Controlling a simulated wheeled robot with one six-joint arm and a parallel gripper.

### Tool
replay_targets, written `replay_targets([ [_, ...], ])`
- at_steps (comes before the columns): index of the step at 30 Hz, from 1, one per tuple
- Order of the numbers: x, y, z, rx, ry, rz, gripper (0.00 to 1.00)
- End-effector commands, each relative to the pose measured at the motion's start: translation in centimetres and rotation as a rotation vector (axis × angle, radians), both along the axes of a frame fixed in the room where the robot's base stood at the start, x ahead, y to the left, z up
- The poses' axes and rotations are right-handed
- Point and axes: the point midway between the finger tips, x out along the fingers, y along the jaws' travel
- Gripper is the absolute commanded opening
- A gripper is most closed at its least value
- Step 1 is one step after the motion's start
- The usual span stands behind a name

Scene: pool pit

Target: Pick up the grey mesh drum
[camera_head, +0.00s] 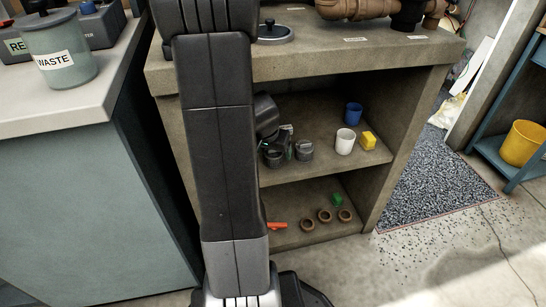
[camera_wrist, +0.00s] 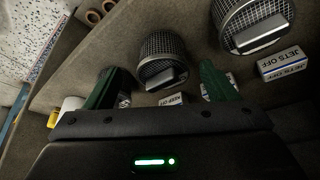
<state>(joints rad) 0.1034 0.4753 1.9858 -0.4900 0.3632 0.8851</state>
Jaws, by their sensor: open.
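The other drum (camera_wrist: 250,17) is farther right, beyond the right finger. My gripper (camera_wrist: 158,68) is open with green fingers and holds nothing. In the head view, my gripper (camera_head: 288,143) is inside the middle shelf, close to the drums (camera_head: 304,151) (camera_head: 272,157). My arm and gripper hide part of the shelf there. I cannot tell whether a finger touches a drum.
A white cup (camera_head: 345,141), yellow block (camera_head: 368,140) and blue cup (camera_head: 353,113) stand right on the same shelf. Small labels, one reading JETS OFF (camera_wrist: 284,65), lie near the drums. Brown rings (camera_head: 325,216) sit on the lower shelf. The top slab (camera_head: 330,62) overhangs.

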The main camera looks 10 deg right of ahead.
Motion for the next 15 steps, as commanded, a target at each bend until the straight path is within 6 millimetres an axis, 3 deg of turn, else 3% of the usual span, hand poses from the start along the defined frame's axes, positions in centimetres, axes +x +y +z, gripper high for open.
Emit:
replay_targets([
  [6,1.5,-0.6,-3.4,0.0,0.002,0.001,0.79],
  [15,1.8,-0.8,-3.7,0.0,0.0,0.001,0.77],
])
